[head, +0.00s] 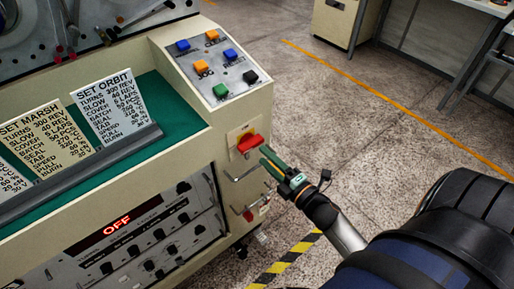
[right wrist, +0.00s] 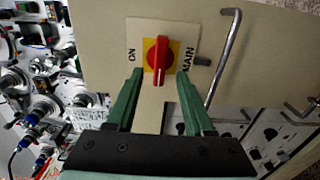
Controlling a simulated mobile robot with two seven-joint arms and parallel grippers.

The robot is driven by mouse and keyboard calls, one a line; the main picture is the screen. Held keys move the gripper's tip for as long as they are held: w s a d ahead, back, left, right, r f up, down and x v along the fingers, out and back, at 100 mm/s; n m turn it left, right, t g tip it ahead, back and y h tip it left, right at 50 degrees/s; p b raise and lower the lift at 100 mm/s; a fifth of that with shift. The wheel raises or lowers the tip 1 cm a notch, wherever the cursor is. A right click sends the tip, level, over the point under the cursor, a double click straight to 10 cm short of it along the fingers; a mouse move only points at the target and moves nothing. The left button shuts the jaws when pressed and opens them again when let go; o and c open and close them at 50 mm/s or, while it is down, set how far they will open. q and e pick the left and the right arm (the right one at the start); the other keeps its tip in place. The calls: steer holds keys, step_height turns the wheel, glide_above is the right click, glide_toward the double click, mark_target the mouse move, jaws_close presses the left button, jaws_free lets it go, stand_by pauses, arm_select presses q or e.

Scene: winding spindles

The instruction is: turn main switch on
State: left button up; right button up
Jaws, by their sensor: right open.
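The main switch (head: 249,143) is a red rotary handle on a yellow plate on the cabinet's end face. It also shows in the right wrist view (right wrist: 158,55), with the words ON and MAIN beside it; there its handle stands upright in the picture. My right gripper (head: 265,158) is open, just in front of the switch. In the right wrist view its two green fingers (right wrist: 159,75) stand apart, one on each side of the handle's lower end, with gaps visible. A red display (head: 117,226) on the cabinet reads OFF. My left gripper is not in view.
A bent metal handle (right wrist: 226,50) sticks out close beside the switch. A panel of coloured buttons (head: 213,64) is on top of the cabinet. Set cards (head: 110,107) stand in a rack on the green top. The floor (head: 330,110) to the right is clear.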

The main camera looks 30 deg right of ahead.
mark_target(254, 147)
steer(key=shift+w+a, duration=0.2)
steer(key=shift+w, duration=2.1)
jaws_close()
